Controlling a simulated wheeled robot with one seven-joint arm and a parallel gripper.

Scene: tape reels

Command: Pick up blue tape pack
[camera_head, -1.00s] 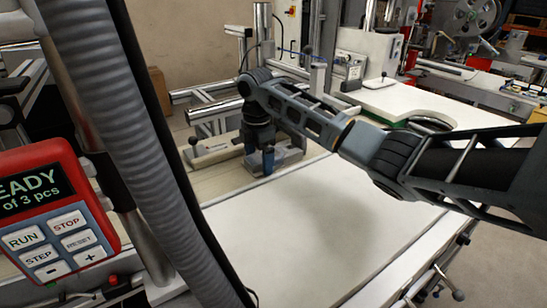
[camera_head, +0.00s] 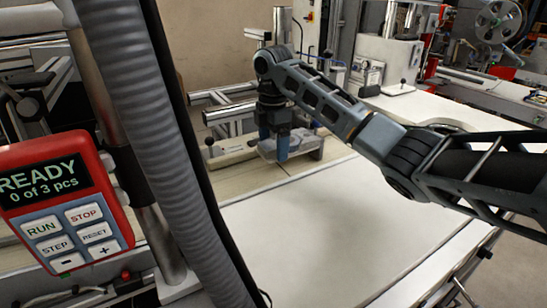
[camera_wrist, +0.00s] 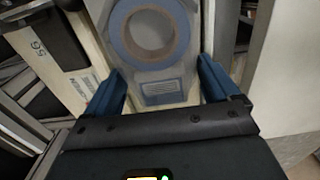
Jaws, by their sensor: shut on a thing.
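The blue tape pack (camera_wrist: 160,86) is a pale, flat, clear-looking pack with a blue ring of tape and a small printed label. In the wrist view it lies between the two blue fingers of my gripper (camera_wrist: 161,92), which is shut on it. In the head view my gripper (camera_head: 273,146) points down over the far part of the machine table. The pack (camera_head: 300,143) shows there as a light grey slab at the fingers, seemingly just above the surface. The fingers hide part of it.
A white table panel (camera_head: 320,215) is clear in front. A red control pendant (camera_head: 62,200) reading READY, 0 of 3 pcs, hangs at the left, beside a grey corrugated hose (camera_head: 170,150). A metal post (camera_head: 284,28) and white machine housings stand behind.

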